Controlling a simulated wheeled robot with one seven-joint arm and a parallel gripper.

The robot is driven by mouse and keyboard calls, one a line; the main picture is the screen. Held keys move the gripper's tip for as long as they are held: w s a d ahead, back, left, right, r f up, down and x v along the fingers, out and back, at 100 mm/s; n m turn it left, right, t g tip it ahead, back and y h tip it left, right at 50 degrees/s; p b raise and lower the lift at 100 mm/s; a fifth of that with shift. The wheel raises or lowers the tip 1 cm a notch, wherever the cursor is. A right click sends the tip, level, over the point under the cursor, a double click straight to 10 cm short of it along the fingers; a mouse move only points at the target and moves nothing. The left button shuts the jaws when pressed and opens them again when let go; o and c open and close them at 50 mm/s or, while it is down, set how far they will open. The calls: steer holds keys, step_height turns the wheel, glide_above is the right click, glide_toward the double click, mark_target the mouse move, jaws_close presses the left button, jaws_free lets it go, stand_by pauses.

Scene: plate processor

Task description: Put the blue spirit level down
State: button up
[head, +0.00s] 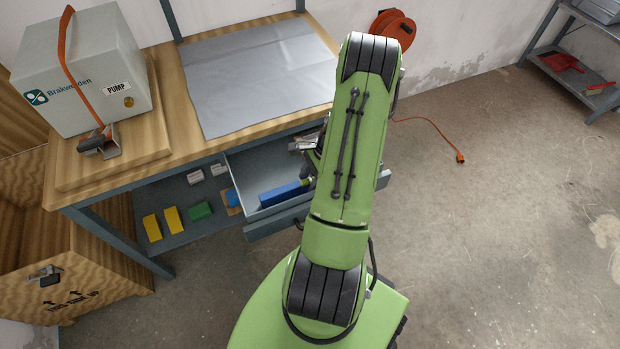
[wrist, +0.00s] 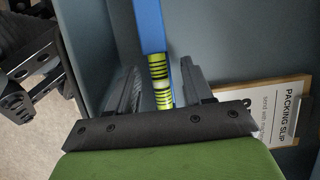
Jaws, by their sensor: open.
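The blue spirit level (head: 283,193) lies in the open grey drawer (head: 250,166) under the workbench. It also shows in the wrist view (wrist: 153,25), running away from me, with a yellow-green banded vial near its close end. My gripper (wrist: 159,70) is open, with one finger on each side of the level around the vial. I cannot tell whether either finger touches it. In the head view my green arm hides most of the gripper and the right part of the drawer.
A packing slip (wrist: 284,112) on a board is in the drawer, right of the level. Left of the drawer, a lower shelf holds yellow blocks (head: 152,227) and a green block (head: 200,211). A grey mat (head: 255,80) and a pump box (head: 85,75) are on the bench above.

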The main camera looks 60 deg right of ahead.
steer(key=p+v, duration=0.3)
steer(key=v, duration=0.9)
steer(key=w+a+r+n+h, duration=0.2)
steer(key=w+a+r+n, duration=0.25)
steer(key=a+r, duration=0.3)
steer(key=w+a+r+n+h, duration=0.1)
steer(key=w+a+r+n, duration=0.2)
steer(key=a+r+n, duration=0.4)
steer(key=s+a+r+n+t, duration=0.1)
steer(key=s+a+r+n, duration=0.4)
steer(key=a, duration=0.3)
steer(key=s+a+r+n+t, duration=0.2)
steer(key=s+a+r+n, duration=0.3)
steer(key=a+n, duration=0.2)
steer(key=shift+s+a+n+h, duration=0.3)
steer(key=shift+a+n+h, duration=0.1)
steer(key=shift+a, duration=0.15)
